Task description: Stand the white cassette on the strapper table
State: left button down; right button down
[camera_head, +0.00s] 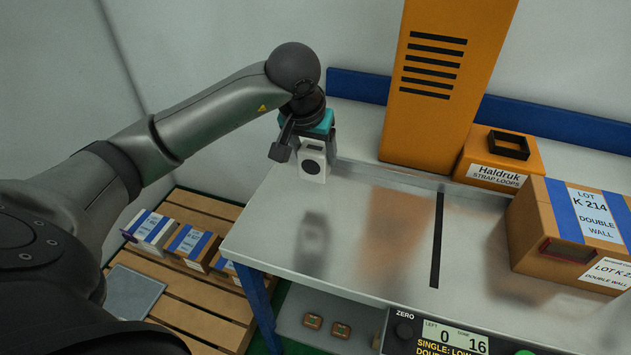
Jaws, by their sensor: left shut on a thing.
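The white cassette (312,165), a small upright block with a dark round spot on its face, is in my left gripper (309,141). The gripper points down and is shut on the cassette's upper part. Both show over the back left part of the grey strapper table (345,262). The cassette's dark reflection lies apart below it on the tabletop, so it looks held a little above the surface. My right gripper is not in view.
An orange slotted machine column (437,125) stands at the back. A Haldruk strap loops box (497,165) and a large carton (550,252) are right. A black slot (437,240) crosses the tabletop. Strapped cartons (190,245) sit on a pallet left. The table's left half is clear.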

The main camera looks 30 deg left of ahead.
aim_at(315, 178)
pick_arm(q)
jog(key=shift+f+b, duration=0.5)
jog(key=shift+f, duration=2.95)
jog(key=shift+f, duration=0.1)
jog(key=shift+c, duration=2.3)
grip_release()
jog(key=shift+f, duration=0.15)
jog(key=o, duration=0.5)
jog(key=shift+c, duration=0.2)
jog(key=shift+r, duration=0.2)
jog(key=p+v, duration=0.2)
jog(key=v, duration=0.9)
jog(key=shift+s+r, duration=0.15)
jog(key=shift+r, duration=0.05)
jog(key=shift+s+r, duration=0.15)
jog(key=shift+r, duration=0.15)
